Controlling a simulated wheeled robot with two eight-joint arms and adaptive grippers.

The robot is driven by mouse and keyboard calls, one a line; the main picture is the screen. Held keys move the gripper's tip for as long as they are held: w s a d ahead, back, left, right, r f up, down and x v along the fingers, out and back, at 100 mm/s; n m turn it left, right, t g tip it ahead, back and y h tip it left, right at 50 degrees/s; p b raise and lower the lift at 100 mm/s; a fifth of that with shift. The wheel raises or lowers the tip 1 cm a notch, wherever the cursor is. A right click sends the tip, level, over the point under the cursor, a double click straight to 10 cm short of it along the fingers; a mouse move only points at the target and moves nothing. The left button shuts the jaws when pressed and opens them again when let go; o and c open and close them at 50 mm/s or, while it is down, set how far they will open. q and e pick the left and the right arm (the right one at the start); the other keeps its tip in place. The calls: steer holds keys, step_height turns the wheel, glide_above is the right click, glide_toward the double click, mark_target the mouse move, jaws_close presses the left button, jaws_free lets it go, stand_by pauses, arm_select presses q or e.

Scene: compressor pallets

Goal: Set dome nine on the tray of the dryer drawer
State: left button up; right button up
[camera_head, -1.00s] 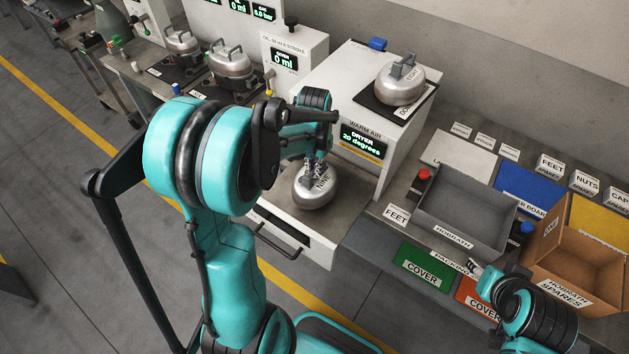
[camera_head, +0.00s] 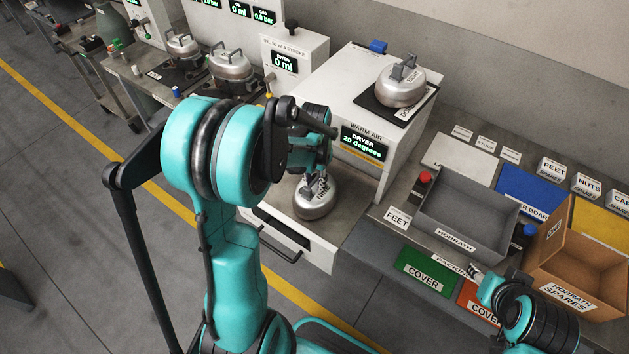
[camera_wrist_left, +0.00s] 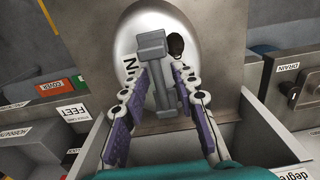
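Dome nine (camera_head: 315,203) is a silvery domed lid with a grey handle and a NINE label. It is over the tray (camera_head: 345,218) of the dryer's pulled-out drawer; I cannot tell whether it touches the tray. My left gripper (camera_head: 318,180) comes down onto its handle, partly hidden by my arm. In the left wrist view, the purple-padded fingers (camera_wrist_left: 160,78) flank the handle, with the dome (camera_wrist_left: 128,45) beyond them. My right gripper (camera_head: 474,268) is near the bench's front edge, away from the dome; its fingers are too small to read.
The dryer (camera_head: 362,110) stands behind the drawer, with another dome (camera_head: 400,88) on its top. A grey bin (camera_head: 465,210) and a cardboard box (camera_head: 580,262) are to the right. Other domes (camera_head: 231,66) stand at the back left. The drawer handle (camera_head: 277,243) juts out in front.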

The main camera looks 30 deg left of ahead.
arm_select(q)
steer(key=shift+r, duration=0.1)
step_height(320, 180, up, 11)
steer(key=p, duration=0.3)
steer(key=s+d+r+t, duration=0.2)
steer(key=s+d+t, duration=0.1)
steer(key=s+d, duration=0.2)
steer(key=s+d+r+n+t, duration=0.1)
steer(key=s+d+r+t, duration=0.2)
steer(key=s+d, duration=0.3)
steer(key=shift+s+r+t, duration=0.25)
steer(key=shift+t, duration=0.35)
